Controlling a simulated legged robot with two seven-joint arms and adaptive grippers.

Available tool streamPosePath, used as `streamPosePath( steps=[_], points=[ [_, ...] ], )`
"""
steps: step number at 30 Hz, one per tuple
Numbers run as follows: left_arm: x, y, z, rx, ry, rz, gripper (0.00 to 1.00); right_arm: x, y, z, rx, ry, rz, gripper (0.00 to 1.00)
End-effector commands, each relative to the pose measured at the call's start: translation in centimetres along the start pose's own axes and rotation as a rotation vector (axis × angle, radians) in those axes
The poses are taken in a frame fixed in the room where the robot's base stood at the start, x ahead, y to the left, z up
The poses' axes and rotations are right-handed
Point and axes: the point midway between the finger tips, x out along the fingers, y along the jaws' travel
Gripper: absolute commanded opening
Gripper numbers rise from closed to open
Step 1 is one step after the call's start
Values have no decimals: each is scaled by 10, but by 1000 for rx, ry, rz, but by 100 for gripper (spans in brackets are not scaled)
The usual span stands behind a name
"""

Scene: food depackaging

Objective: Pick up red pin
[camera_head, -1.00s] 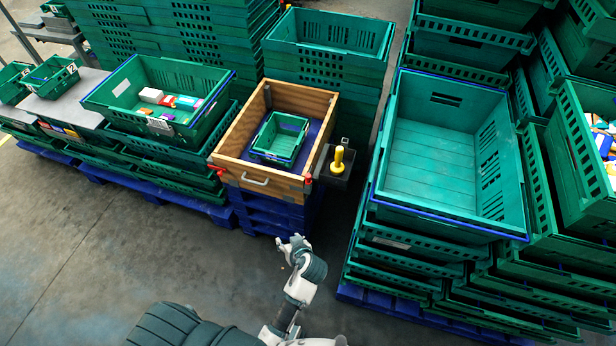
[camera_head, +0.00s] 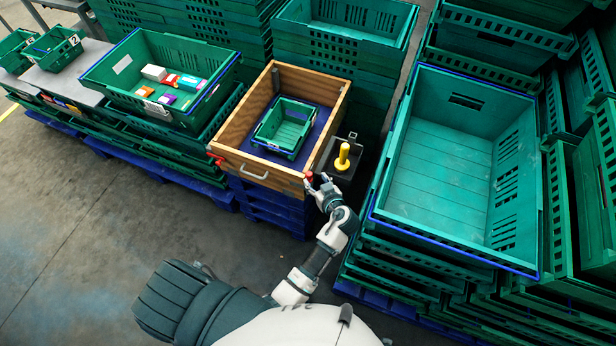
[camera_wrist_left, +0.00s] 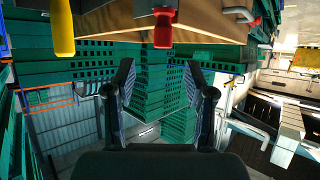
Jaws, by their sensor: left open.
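A red pin (camera_head: 309,177) sits at the near right corner of the wooden box (camera_head: 227,156). It hangs from the box edge in the left wrist view (camera_wrist_left: 163,31). A second red pin (camera_head: 214,160) is at the box's near left corner, also in the left wrist view (camera_wrist_left: 254,22). My left gripper (camera_head: 320,188) is open and close to the right-corner pin. In the left wrist view the open fingers (camera_wrist_left: 160,75) point up toward that pin, which appears between them but beyond the tips. Nothing is held. My right gripper is out of view.
A yellow pin or knob (camera_head: 343,156) stands on a dark block just right of the box. A small green crate (camera_head: 285,136) sits inside the box. A large empty green crate stack (camera_head: 450,160) stands to the right. Grey floor is clear at front left.

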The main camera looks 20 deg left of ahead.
Motion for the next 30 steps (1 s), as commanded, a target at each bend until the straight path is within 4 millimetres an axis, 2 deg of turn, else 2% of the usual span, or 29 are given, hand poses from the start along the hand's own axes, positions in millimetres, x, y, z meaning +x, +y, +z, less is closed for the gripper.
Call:
streamPosePath(
  steps=[3,8,16,19,25,26,30],
  points=[
    [16,1,0,3,2,1,54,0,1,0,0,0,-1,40],
    [28,-2,2,2,-1,0,54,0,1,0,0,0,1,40],
    [70,-9,9,0,-3,1,54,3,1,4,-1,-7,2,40],
    [76,-9,8,-1,-2,2,54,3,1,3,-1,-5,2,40],
    [74,-8,9,0,-2,2,54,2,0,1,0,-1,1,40],
    [74,-8,9,0,-2,2,49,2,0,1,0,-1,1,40],
    [74,-7,9,1,-1,1,14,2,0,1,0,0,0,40]
  ],
)
